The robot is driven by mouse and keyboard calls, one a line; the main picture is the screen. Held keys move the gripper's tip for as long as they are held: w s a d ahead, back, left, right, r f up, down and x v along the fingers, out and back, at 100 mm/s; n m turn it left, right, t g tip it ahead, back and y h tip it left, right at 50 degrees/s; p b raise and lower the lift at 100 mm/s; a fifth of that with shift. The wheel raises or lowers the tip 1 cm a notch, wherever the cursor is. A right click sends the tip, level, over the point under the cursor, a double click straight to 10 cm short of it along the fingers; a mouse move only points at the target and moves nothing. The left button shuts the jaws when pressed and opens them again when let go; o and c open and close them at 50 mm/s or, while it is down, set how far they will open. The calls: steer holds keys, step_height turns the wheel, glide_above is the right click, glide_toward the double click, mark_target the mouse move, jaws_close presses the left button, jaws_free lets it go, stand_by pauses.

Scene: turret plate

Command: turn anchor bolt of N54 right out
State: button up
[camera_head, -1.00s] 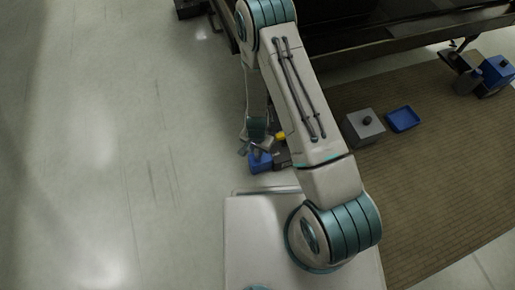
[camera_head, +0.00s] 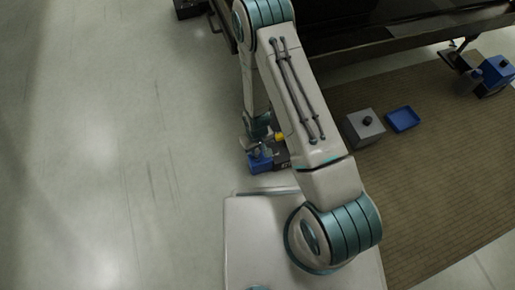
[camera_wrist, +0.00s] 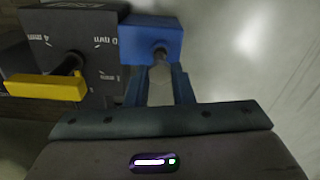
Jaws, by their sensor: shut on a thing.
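A blue block (camera_wrist: 150,35) sits beside a dark box (camera_wrist: 85,30) with a yellow handle (camera_wrist: 45,87) and white dial markings. A small dark bolt (camera_wrist: 160,54) stands on the blue block. My gripper (camera_wrist: 159,70) has its two fingers on either side of the bolt and is shut on it. The fingers hide part of the bolt. In the head view, my gripper (camera_head: 260,148) is at the blue block (camera_head: 259,163), left of my forearm. The dark box (camera_head: 281,158) is partly hidden by my arm. I cannot read any N54 label.
A grey box with a dark knob (camera_head: 365,127) and a blue tray (camera_head: 403,119) sit on the brown mat (camera_head: 430,170). Another blue block (camera_head: 497,72) is at the far right. A black structure (camera_head: 390,35) spans the top. The floor at left is clear.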

steer(key=shift+s+r+p, duration=0.1)
steer(key=shift+r+p, duration=2.4)
steer(key=shift+r, duration=1)
